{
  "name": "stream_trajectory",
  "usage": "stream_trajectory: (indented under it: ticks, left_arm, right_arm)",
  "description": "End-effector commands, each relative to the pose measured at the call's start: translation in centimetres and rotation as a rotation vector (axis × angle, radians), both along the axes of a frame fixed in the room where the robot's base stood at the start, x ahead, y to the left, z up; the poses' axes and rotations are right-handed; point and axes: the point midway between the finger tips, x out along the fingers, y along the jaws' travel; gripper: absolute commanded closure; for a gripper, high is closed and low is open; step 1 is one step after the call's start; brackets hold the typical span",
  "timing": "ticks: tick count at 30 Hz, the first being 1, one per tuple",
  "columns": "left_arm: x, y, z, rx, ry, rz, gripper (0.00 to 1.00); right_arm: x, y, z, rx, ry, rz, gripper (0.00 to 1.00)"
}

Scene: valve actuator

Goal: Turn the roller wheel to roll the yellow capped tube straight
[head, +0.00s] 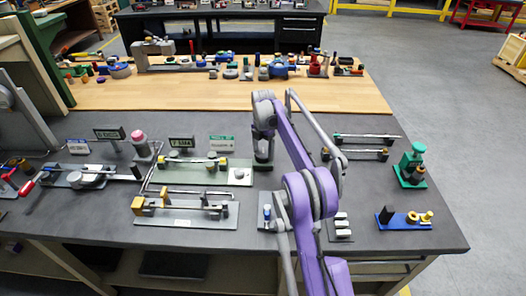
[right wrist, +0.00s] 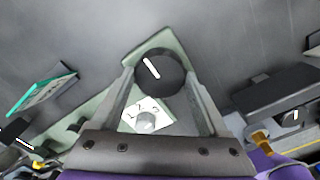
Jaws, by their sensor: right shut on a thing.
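The roller wheel (right wrist: 171,78) is a dark round knob with a white line on top, on a pale green plate (right wrist: 141,56). The line is tilted in the right wrist view. My right gripper (right wrist: 158,74) is shut on the wheel, one finger at each side. In the head view the gripper (head: 263,156) is at the right end of the pale green fixture (head: 212,178), and the wheel is mostly hidden. The yellow capped tube (head: 206,161) lies across this fixture, left of the gripper; its exact angle is hard to tell. My left gripper is not in view.
A grey fixture with brass blocks (head: 186,214) stands in front of the green one. Small signs (head: 221,143) stand behind. To the right are two horizontal rods (head: 366,137), a green device (head: 411,165) and a blue block fixture (head: 404,220).

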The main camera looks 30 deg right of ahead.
Motion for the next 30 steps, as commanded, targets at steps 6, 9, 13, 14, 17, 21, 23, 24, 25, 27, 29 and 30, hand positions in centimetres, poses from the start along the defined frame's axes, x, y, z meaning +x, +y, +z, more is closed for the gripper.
stream_trajectory:
  ticks: [6, 9, 13, 14, 17, 21, 23, 24, 25, 27, 29, 30]
  left_arm:
    - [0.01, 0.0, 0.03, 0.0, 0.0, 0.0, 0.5]
    - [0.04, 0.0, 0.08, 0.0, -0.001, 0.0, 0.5]
    - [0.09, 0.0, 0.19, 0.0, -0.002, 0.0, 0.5]
    - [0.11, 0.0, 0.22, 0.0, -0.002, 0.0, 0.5]
    - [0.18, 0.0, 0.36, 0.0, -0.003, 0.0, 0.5]
    - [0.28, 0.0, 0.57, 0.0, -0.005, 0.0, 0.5]
    - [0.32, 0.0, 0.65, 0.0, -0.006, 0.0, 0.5]
    - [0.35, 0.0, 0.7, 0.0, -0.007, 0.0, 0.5]
    - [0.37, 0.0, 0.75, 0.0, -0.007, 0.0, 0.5]
    - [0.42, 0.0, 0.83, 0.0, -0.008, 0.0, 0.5]
    - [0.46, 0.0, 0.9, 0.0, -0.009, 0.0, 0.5]
    - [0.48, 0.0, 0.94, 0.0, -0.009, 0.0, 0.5]
  right_arm:
    - [0.02, 0.0, 0.04, 0.0, -0.001, -0.008, 0.78]
    - [0.04, -0.01, 0.06, -0.001, -0.001, -0.026, 0.78]
    - [0.05, -0.01, 0.09, -0.001, -0.001, -0.078, 0.78]
    - [0.05, -0.01, 0.09, -0.001, -0.001, -0.094, 0.78]
    - [0.05, -0.01, 0.11, -0.001, -0.001, -0.161, 0.78]
    - [0.06, -0.02, 0.11, -0.001, -0.001, -0.28, 0.78]
    - [0.06, -0.02, 0.11, -0.001, -0.001, -0.337, 0.78]
    - [0.06, -0.02, 0.11, -0.001, -0.001, -0.375, 0.78]
    - [0.06, -0.02, 0.11, -0.001, -0.001, -0.404, 0.78]
    - [0.06, -0.02, 0.12, -0.001, -0.001, -0.47, 0.78]
    - [0.06, -0.03, 0.12, -0.001, -0.001, -0.528, 0.78]
    - [0.06, -0.03, 0.12, -0.001, -0.001, -0.565, 0.78]
